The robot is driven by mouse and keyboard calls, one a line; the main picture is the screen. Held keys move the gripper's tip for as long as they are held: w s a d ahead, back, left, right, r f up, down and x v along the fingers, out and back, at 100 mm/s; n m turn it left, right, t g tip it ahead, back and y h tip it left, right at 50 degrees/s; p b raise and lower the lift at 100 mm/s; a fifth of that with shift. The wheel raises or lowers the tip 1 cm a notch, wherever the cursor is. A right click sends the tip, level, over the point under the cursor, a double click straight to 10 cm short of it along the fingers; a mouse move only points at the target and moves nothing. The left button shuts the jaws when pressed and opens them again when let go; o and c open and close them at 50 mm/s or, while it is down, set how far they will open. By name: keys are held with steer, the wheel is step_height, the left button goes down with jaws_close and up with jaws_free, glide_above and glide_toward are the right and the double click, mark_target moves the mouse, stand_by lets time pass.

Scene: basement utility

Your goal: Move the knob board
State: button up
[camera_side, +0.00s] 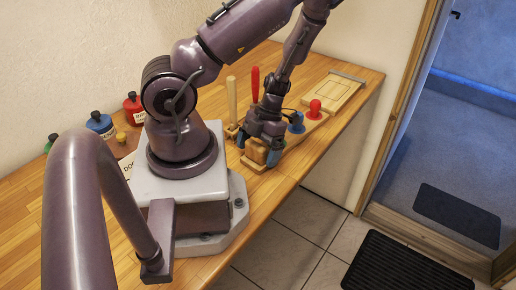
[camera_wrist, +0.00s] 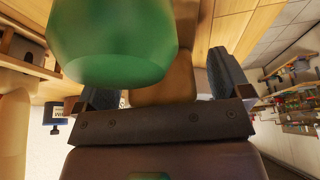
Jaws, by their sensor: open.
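The knob board (camera_side: 318,122) is a long wooden board on the bench, with a red knob (camera_side: 314,108) and a blue knob (camera_side: 296,122) standing on it. A large green knob (camera_wrist: 110,40) fills the upper part of the wrist view, close to the camera. My gripper (camera_side: 262,154) is open and low over the near end of the board. In the wrist view its fingers (camera_wrist: 163,90) stand on either side of a rounded wooden part (camera_wrist: 165,85). I cannot tell whether they touch it.
A pale wooden tray with an outlined rectangle (camera_side: 334,93) lies beyond the board. A wooden post (camera_side: 232,98) and a red stick (camera_side: 255,84) stand behind the gripper. The bench edge is close on the right.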

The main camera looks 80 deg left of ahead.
steer(key=c, duration=1.2)
steer(key=shift+s+a, duration=2.55)
steer(key=shift+a, duration=0.1)
steer(key=o, duration=1)
steer(key=shift+o, duration=0.9)
steer(key=w+v, duration=0.1)
steer(key=v, duration=0.7)
steer(key=shift+d, duration=0.3)
steer(key=shift+d, duration=0.1)
